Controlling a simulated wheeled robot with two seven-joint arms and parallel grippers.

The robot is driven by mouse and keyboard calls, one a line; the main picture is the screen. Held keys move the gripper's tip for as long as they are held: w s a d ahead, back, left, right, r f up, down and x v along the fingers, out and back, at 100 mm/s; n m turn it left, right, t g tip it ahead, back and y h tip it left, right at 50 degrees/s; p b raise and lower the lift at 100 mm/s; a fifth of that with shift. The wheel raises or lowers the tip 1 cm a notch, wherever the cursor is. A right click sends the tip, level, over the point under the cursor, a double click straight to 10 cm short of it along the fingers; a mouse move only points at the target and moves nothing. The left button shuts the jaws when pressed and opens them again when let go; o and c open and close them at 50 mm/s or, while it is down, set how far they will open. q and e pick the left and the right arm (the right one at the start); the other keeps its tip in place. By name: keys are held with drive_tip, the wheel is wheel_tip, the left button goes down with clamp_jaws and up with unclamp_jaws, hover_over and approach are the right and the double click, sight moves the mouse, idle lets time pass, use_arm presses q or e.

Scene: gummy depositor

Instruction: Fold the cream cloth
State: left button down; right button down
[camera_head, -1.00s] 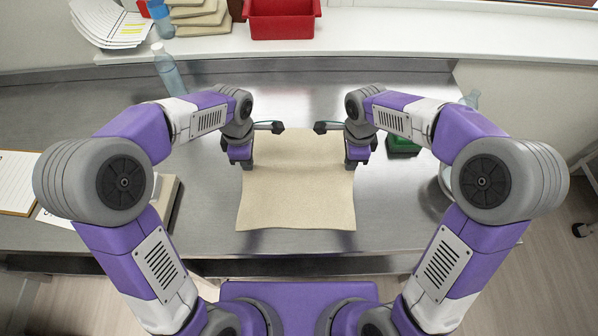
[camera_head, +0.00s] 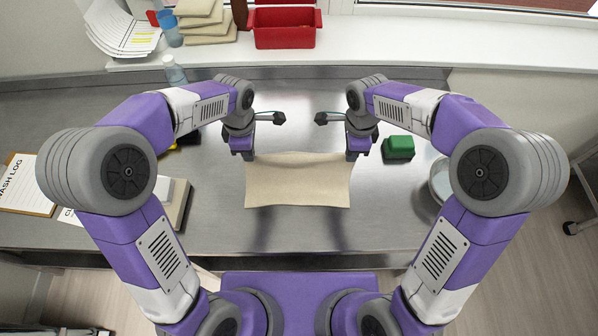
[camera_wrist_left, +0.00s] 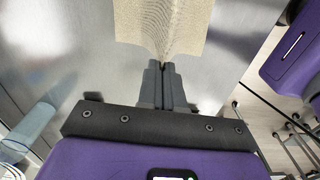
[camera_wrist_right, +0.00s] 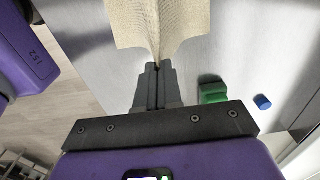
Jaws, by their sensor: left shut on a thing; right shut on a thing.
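The cream cloth (camera_head: 298,182) hangs between my two grippers over the steel table in the head view, its top edge gathered at both far corners. My left gripper (camera_wrist_left: 163,68) is shut on the cloth's left corner; the cloth bunches at the fingertips in the left wrist view (camera_wrist_left: 165,25). My right gripper (camera_wrist_right: 154,68) is shut on its right corner, and the cloth bunches likewise in the right wrist view (camera_wrist_right: 158,25). The cloth appears as a wide, short strip in the head view. Whether its near edge touches the table I cannot tell.
A clear bottle (camera_head: 174,72) stands at the back left. A clipboard (camera_head: 28,186) lies far left. A red bin (camera_head: 284,28) is on the back ledge. The table in front of the cloth is clear.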

wheel_tip(320, 180, up, 10)
drive_tip(key=p, duration=0.9)
drive_tip(key=shift+a, duration=0.15)
drive_tip(key=shift+w, duration=0.1)
